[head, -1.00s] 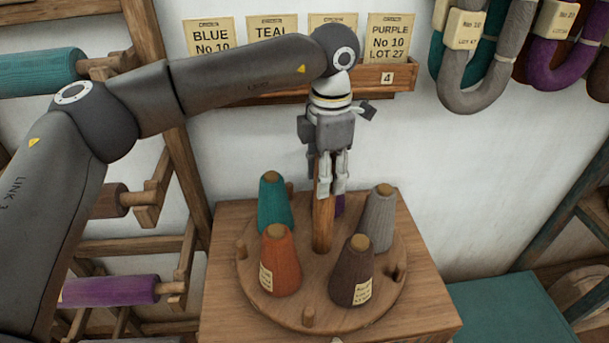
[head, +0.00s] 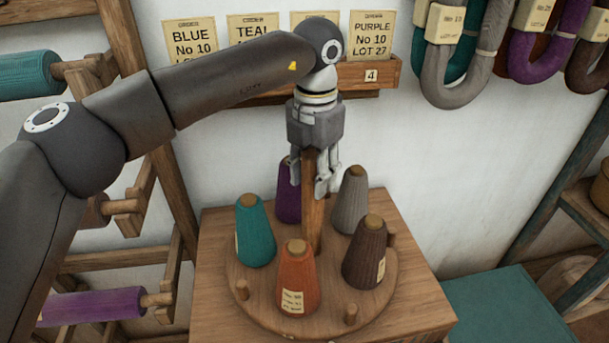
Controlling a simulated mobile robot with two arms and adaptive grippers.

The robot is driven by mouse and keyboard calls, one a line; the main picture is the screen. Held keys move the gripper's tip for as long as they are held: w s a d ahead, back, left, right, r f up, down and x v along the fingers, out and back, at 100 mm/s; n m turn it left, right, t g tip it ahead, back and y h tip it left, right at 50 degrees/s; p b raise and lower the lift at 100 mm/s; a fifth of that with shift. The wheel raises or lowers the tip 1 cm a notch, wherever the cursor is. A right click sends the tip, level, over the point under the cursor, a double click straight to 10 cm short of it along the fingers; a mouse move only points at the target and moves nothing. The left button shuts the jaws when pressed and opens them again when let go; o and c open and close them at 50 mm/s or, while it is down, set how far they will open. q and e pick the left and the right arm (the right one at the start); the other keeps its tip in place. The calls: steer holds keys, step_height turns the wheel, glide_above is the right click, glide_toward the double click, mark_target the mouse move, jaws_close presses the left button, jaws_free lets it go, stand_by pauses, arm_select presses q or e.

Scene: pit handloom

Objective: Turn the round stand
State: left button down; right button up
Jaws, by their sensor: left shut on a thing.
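The round stand (head: 270,310) is a wooden disc on top of a wooden box, with a central post (head: 313,215). Bare pegs show at the rim. My left gripper (head: 314,180) points down from above and is shut on the upper part of the post. My right gripper is not in view.
The wooden box (head: 425,305) carries the stand. A rack with spools (head: 95,307) stands at the left. Order cards (head: 371,38) sit on a wall ledge (head: 300,92). Yarn hanks (head: 455,80) hang at upper right. A teal surface (head: 505,310) lies at lower right.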

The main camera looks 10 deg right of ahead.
arm_select(q)
steer(key=shift+n+b, duration=0.65)
steer(key=shift+n, duration=0.55)
steer(key=shift+n+b, duration=0.3)
steer(key=shift+n, duration=0.3)
steer(key=shift+r+n, duration=0.15)
steer(key=shift+n, duration=0.35)
steer(key=c, duration=0.9)
jaws_free()
step_height(320, 180, up, 12)
steer(key=shift+f, duration=0.1)
